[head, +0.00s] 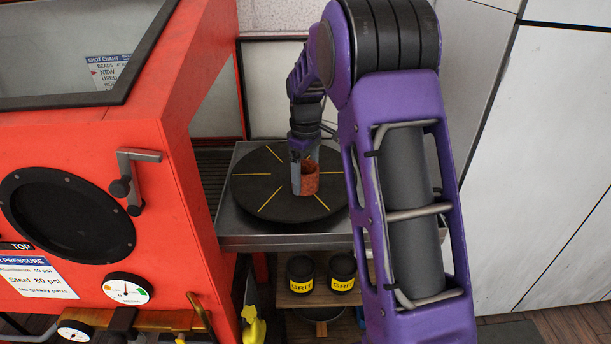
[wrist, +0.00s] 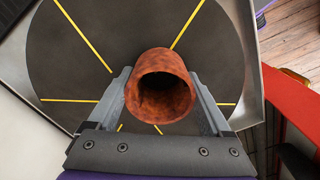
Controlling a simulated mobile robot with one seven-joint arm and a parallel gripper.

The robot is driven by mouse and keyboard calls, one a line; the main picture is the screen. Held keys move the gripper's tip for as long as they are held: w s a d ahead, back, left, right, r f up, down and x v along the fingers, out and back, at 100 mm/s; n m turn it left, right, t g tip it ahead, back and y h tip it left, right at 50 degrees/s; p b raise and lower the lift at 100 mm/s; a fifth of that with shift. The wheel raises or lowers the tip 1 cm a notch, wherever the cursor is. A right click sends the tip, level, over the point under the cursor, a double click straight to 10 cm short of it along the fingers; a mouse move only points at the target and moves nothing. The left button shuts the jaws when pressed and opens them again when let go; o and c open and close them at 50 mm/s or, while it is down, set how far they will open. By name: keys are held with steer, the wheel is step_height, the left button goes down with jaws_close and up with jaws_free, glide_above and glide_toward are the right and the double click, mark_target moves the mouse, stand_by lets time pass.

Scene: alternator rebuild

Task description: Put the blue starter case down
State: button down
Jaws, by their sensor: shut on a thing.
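My gripper (head: 298,172) reaches down over a round dark turntable (head: 262,187) with yellow radial lines. It is shut on a rusty orange-brown hollow cylinder (head: 311,182); no blue case shows in either view. In the wrist view the cylinder (wrist: 160,97) sits between the two grey fingers, its open end facing the camera. It stands about upright, right of the turntable's middle in the head view. I cannot tell whether its lower end touches the turntable (wrist: 60,70), as the fingers and the cylinder hide the contact.
The turntable sits in a grey metal tray (head: 245,241) with a raised rim. A red blast cabinet (head: 178,190) stands close on the left, its side wall beside the tray. Two black grit jars (head: 343,272) stand on a shelf below. Much of the turntable is bare.

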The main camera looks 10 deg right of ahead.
jaws_free()
steer(key=shift+f, duration=0.1)
step_height(320, 180, up, 12)
steer(key=shift+p, duration=0.45)
steer(key=shift+r, duration=0.2)
